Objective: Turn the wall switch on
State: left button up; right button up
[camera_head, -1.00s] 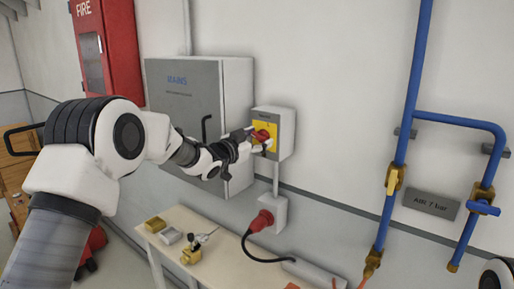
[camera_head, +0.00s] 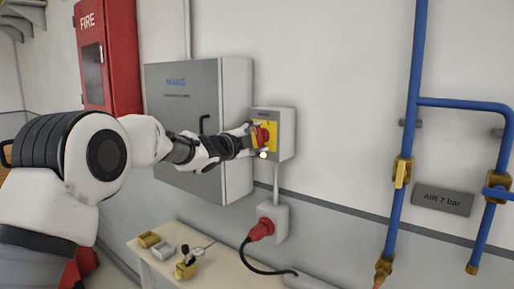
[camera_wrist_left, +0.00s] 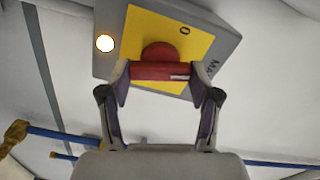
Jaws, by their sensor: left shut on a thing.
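The wall switch (camera_head: 287,135) is a grey box on the wall with a yellow plate and a red knob (camera_head: 262,133). My left gripper (camera_head: 254,139) is at the box, shut on the knob. In the left wrist view, the two fingers (camera_wrist_left: 157,82) clasp the ends of the red knob's bar (camera_wrist_left: 150,71). A white mark shows near the bar's right end. A "0" is printed on the yellow plate (camera_wrist_left: 140,25). A small round lamp (camera_wrist_left: 104,43) on the grey box glows. My right gripper is not in view.
A grey cabinet (camera_head: 182,130) stands out from the wall left of the switch, with a red fire cabinet (camera_head: 107,60) beyond. Below are a red plug (camera_head: 262,229) and a table (camera_head: 222,273) with small items. Blue pipes (camera_head: 408,110) run at the right.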

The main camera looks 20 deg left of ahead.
pick_arm(q)
jog(key=shift+m+b, duration=1.05)
jog(key=shift+m, duration=0.55)
jog(key=o, duration=1.1)
jog(key=shift+o, duration=0.2)
jog(key=v, duration=1.1)
jog(key=shift+s, duration=0.4)
